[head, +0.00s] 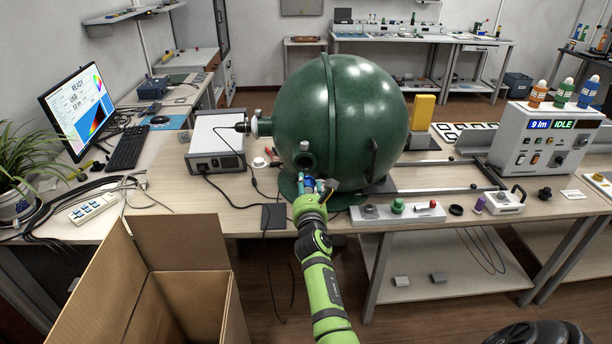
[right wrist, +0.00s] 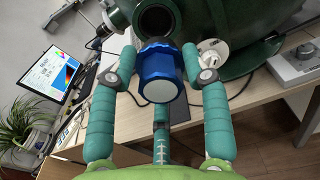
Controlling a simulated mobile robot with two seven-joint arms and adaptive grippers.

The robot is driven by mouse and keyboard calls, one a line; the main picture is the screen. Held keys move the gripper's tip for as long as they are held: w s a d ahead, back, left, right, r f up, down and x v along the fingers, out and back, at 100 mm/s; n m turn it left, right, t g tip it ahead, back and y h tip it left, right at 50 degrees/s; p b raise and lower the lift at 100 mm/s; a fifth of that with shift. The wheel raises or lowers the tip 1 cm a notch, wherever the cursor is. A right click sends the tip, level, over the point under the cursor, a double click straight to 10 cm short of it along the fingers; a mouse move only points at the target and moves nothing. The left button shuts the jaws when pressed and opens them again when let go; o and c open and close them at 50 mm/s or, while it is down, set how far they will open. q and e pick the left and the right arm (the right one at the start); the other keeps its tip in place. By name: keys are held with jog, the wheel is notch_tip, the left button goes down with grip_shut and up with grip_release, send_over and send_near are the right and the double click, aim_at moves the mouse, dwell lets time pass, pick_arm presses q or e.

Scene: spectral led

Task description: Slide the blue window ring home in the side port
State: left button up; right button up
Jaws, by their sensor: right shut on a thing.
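The blue window ring (right wrist: 158,66) has a pale round end face and sits between the fingertips of my right gripper (right wrist: 160,62), which is shut on it. In the right wrist view, the dark open mouth of the side port (right wrist: 156,20) is just beyond the ring; whether they touch is hard to tell. In the head view the side port (head: 305,161) is low on the front of the green sphere (head: 345,110), with my right gripper (head: 312,190) just below it. The ring is small and partly hidden there. My left gripper is not in view.
A white round fitting (right wrist: 214,51) lies right of the ring in the wrist view. A small box with buttons (head: 398,212) stands right of my gripper. An open cardboard box (head: 110,285) is at front left. A white instrument (head: 216,140) stands left of the sphere.

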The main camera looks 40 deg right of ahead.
aim_at(306, 175)
jog(key=shift+w+d, duration=0.1)
jog(key=shift+w, duration=0.05)
jog(key=shift+s+a+r, duration=0.3)
jog(key=shift+s, duration=0.15)
jog(key=b+x, duration=0.2)
jog(key=x, duration=0.2)
jog(key=shift+w+d+f+b, duration=0.1)
jog(key=shift+w+f+b, duration=0.1)
jog(key=shift+b, duration=0.2)
jog(key=shift+w+d+r+b, duration=0.1)
jog(key=shift+w+d+b, duration=0.2)
jog(key=shift+w, duration=0.2)
jog(key=shift+w+d+r, duration=0.1)
jog(key=o, duration=0.5)
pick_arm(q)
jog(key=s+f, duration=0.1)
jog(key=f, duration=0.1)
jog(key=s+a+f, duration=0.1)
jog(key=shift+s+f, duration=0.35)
pick_arm(e)
grip_shut()
